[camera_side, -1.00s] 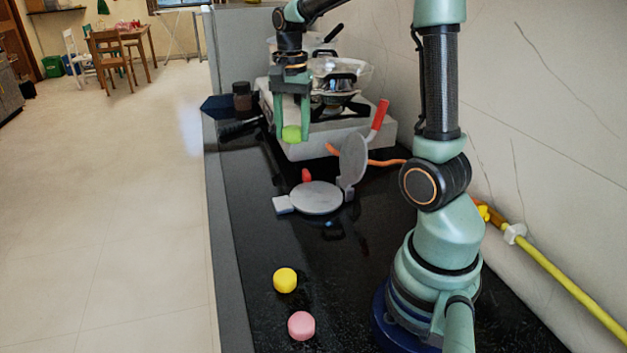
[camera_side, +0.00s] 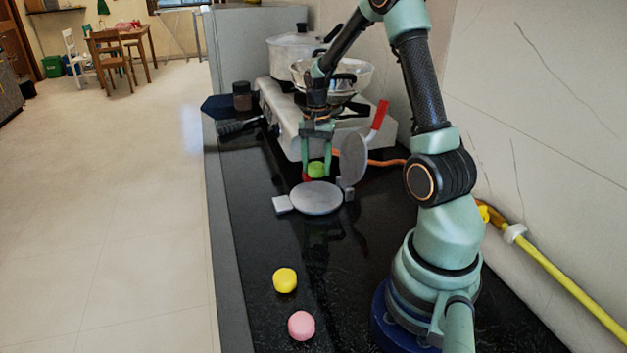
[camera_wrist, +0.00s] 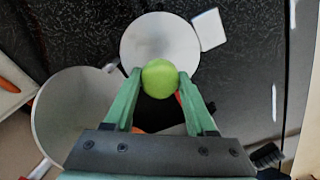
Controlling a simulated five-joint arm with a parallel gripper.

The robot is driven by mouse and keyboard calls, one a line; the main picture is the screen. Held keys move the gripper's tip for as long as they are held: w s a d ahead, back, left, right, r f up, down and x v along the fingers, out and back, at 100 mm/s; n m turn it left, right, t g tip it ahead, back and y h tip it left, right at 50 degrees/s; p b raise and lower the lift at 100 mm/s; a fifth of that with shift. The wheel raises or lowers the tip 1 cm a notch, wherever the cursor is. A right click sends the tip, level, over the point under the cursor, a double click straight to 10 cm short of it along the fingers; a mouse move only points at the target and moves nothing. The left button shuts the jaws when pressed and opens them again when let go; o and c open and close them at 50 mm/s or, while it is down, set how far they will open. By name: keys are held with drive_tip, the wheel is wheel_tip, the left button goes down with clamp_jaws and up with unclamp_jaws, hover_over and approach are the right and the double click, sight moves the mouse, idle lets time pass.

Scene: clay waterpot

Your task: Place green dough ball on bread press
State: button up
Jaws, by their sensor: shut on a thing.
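My gripper (camera_side: 317,167) is shut on the green dough ball (camera_side: 316,169), one finger on each side of it. In the wrist view the green dough ball (camera_wrist: 160,78) sits between the fingertips (camera_wrist: 158,86) and overlaps the near edge of the round base plate. The bread press is grey and open: its flat round plate (camera_side: 316,198) lies on the counter, and its round lid (camera_side: 353,160) stands upright at the right. The ball is held above the far edge of the plate in the side view. Whether it touches the plate is hard to tell.
A yellow dough ball (camera_side: 285,280) and a pink one (camera_side: 301,325) lie on the black counter at the front. A stove (camera_side: 290,140) with pots stands behind the press. The counter left of the press is clear.

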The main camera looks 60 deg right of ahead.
sight(316, 195)
drive_tip(key=shift+f, duration=3.1)
drive_tip(key=shift+f, duration=0.1)
drive_tip(key=o, duration=1.4)
drive_tip(key=shift+c, duration=0.2)
